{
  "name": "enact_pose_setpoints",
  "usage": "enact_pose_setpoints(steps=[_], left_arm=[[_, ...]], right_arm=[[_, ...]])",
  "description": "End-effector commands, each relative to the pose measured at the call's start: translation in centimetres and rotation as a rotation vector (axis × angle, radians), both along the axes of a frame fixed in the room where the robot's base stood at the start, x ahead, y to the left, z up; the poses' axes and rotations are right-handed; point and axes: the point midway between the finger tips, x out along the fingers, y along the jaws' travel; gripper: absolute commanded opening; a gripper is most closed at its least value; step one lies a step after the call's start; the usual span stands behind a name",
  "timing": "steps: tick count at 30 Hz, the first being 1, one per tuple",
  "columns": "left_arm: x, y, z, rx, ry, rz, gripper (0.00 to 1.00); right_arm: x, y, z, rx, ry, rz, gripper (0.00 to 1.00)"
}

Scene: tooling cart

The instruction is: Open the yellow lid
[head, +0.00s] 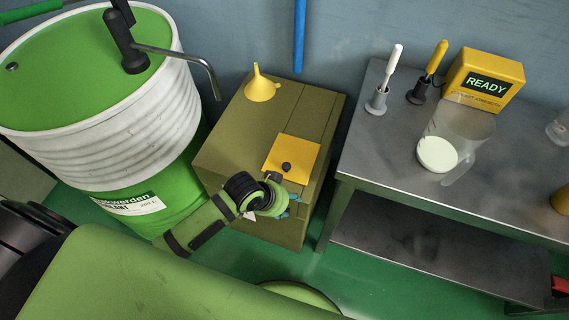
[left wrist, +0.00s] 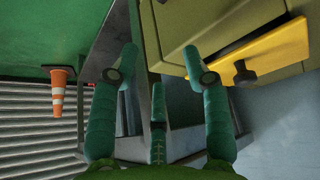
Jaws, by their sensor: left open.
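The yellow lid (head: 298,150) is a flat square panel on top of the olive cabinet (head: 228,143), near its front right part. A dark round knob (head: 286,167) sits on the lid. The lid lies flat and looks closed. In the left wrist view the lid (left wrist: 275,50) shows at the upper right, with the knob (left wrist: 243,73) standing out from it. My left gripper (head: 290,199) is just in front of the lid near the cabinet's front edge. Its teal fingers (left wrist: 160,60) are spread and empty, apart from the knob. My right gripper is out of view.
A yellow funnel (head: 260,86) stands on the cabinet's back left. A large green and white drum (head: 110,130) is at left. A steel bench (head: 385,150) at right holds a beaker (head: 458,135) and a yellow READY box (head: 487,75). An orange cone (left wrist: 57,92) stands on the floor.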

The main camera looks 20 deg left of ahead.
Motion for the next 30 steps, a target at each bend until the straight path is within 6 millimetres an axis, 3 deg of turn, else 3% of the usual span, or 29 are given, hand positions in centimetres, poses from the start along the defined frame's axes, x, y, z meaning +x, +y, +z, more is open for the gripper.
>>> enact_pose_setpoints(steps=[1,8,11,18,23,30], left_arm=[[1.3,-0.2,0.8,0.002,-0.022,-0.034,0.48],[4.9,-1.1,4.3,0.008,-0.059,-0.208,0.48],[6.2,-0.2,5.7,0.034,-0.050,-0.272,0.48],[7.8,4.2,8.1,0.099,0.011,-0.318,0.48],[8.0,5.4,8.5,0.110,0.033,-0.312,0.48],[8.8,4.5,5.6,0.109,0.037,-0.313,0.48]], right_arm=[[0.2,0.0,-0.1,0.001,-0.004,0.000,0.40],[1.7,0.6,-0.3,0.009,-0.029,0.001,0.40],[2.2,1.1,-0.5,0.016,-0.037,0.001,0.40],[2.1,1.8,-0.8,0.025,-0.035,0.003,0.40],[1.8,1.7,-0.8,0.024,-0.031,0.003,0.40],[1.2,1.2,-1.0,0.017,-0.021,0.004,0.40]])
